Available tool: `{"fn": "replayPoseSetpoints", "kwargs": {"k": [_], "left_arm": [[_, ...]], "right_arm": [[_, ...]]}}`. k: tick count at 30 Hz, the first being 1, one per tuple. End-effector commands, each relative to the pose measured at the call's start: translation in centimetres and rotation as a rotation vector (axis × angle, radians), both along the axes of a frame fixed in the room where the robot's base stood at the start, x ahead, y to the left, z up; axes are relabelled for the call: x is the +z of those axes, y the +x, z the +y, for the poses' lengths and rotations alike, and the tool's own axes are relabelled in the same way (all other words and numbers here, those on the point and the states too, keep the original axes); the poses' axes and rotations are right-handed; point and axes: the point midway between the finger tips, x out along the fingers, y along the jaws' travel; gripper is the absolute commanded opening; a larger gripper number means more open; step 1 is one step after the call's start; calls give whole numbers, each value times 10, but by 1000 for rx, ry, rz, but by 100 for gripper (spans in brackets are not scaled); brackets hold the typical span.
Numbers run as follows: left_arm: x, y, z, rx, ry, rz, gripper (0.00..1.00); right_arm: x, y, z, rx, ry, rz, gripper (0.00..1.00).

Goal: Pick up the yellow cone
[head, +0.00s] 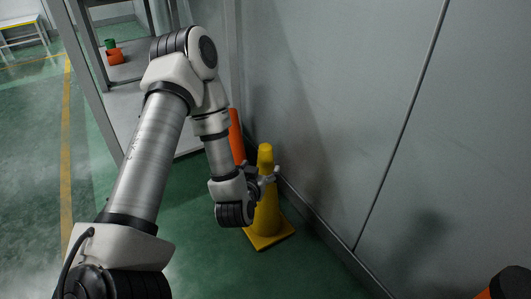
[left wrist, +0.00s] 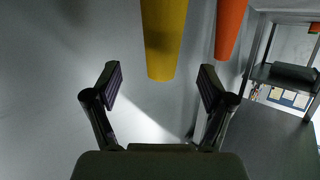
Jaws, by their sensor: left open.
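The yellow cone (head: 266,215) stands upright on the green floor against the grey wall in the head view. My left gripper (head: 270,180) is at the cone's upper part and hides some of its left side. In the left wrist view the yellow cone (left wrist: 163,40) hangs in from the top edge, its narrow end between the two open fingers (left wrist: 158,85). The fingers stand apart from the cone on both sides, with nothing held. The cone's base is outside the wrist view. My right gripper is not in view.
An orange cone (head: 236,137) stands just behind the yellow one and also shows in the left wrist view (left wrist: 229,28). The grey wall (head: 330,120) is close on the right. A shelf (head: 135,95) stands at the back left. Open floor (head: 35,130) lies left.

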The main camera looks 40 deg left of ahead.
Motion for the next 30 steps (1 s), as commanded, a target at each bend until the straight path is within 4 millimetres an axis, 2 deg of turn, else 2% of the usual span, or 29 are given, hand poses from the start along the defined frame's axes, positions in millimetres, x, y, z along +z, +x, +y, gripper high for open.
{"fn": "replayPoseSetpoints", "kwargs": {"k": [1, 8, 13, 18, 23, 24, 26, 30], "left_arm": [[-6, 2, 3, 7, 4, -11, 82], [-13, 25, 17, 11, 7, -18, 82], [-27, 49, 31, 12, 6, -19, 82], [-27, 65, 39, 9, 7, -13, 82], [-25, 65, 39, 9, 6, -13, 82], [-25, 65, 39, 9, 6, -13, 79], [-25, 65, 39, 9, 6, -12, 57], [-26, 65, 39, 9, 6, -12, 8]], "right_arm": [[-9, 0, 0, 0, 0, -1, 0], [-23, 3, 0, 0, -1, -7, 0], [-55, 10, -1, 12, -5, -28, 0], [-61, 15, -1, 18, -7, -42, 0], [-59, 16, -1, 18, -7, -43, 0], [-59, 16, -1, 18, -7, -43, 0], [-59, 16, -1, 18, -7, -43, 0], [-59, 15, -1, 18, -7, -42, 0]]}}
